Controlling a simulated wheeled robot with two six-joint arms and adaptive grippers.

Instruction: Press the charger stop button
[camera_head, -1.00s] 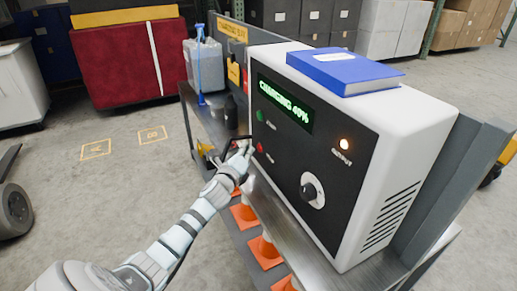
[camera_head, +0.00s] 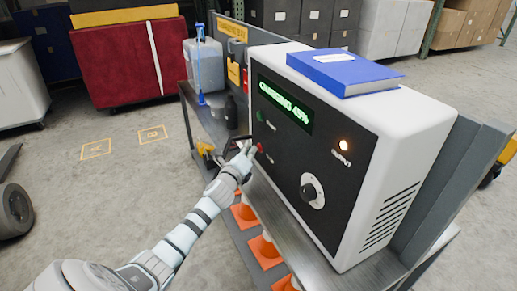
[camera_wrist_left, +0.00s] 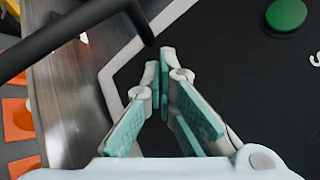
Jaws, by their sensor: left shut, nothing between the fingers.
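The charger (camera_head: 425,120) is a white box with a black front panel and a lit green display (camera_head: 285,105). A red button (camera_head: 259,147) sits low on the panel's left side, below a green button (camera_head: 260,116). The green button also shows in the left wrist view (camera_wrist_left: 287,14). My left gripper (camera_head: 249,148) is shut and empty, its fingertips close beside the red button; I cannot tell whether they touch it. The left wrist view shows the closed fingertips (camera_wrist_left: 163,62) in front of the black panel. The red button is not seen there. My right gripper is out of view.
A blue book (camera_head: 343,72) lies on the charger. A knob (camera_head: 312,190) and a lit output lamp (camera_head: 344,145) are on the panel. The charger stands on a metal bench (camera_head: 385,255) with orange cones (camera_head: 265,252) below. A jerrycan (camera_head: 204,65) stands behind.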

